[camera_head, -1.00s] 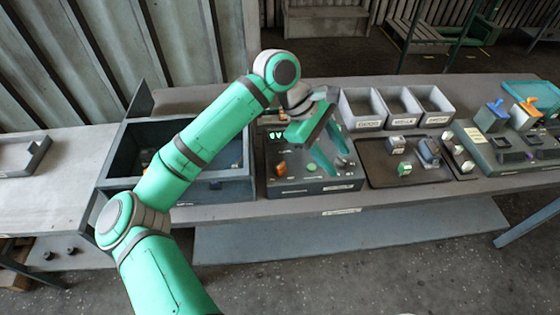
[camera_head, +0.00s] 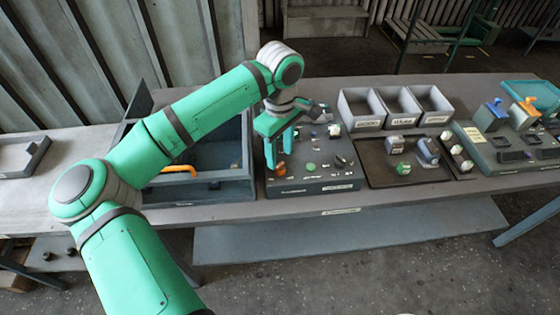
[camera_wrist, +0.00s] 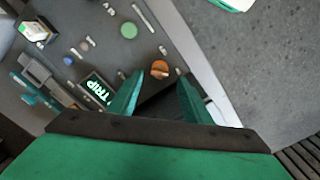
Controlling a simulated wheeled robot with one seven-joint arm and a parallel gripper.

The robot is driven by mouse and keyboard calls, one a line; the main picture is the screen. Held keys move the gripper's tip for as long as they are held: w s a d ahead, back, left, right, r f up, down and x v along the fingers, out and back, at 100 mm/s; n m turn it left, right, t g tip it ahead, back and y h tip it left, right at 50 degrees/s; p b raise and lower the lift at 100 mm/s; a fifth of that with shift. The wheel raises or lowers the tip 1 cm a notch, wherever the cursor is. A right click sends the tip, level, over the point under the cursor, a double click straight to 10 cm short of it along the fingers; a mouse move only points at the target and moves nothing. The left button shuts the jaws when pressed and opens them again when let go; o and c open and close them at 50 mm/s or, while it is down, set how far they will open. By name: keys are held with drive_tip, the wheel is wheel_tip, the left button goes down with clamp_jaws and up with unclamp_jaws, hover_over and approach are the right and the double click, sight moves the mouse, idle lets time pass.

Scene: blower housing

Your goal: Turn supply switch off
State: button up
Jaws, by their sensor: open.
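The grey control box (camera_head: 318,185) stands on the bench, right of the open bin. An orange knob (camera_head: 281,169) sits at its front left; I take this to be the supply switch, though its label is unreadable. The knob also shows in the wrist view (camera_wrist: 160,69), with a darker bar across it. My gripper (camera_head: 280,158) points down over the box's left side, jaws apart and empty. In the wrist view the fingertips (camera_wrist: 160,77) lie either side of the knob's near edge; contact cannot be told.
A green button (camera_wrist: 128,30) and several small controls share the panel. The open dark bin (camera_head: 205,185) with an orange handle (camera_head: 179,169) stands close left. A dark tray (camera_head: 405,175) with parts lies right, and grey bins (camera_head: 400,122) stand behind.

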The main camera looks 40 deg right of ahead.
sight(280, 165)
drive_tip(key=shift+f, duration=2.15)
drive_tip(key=c, duration=1)
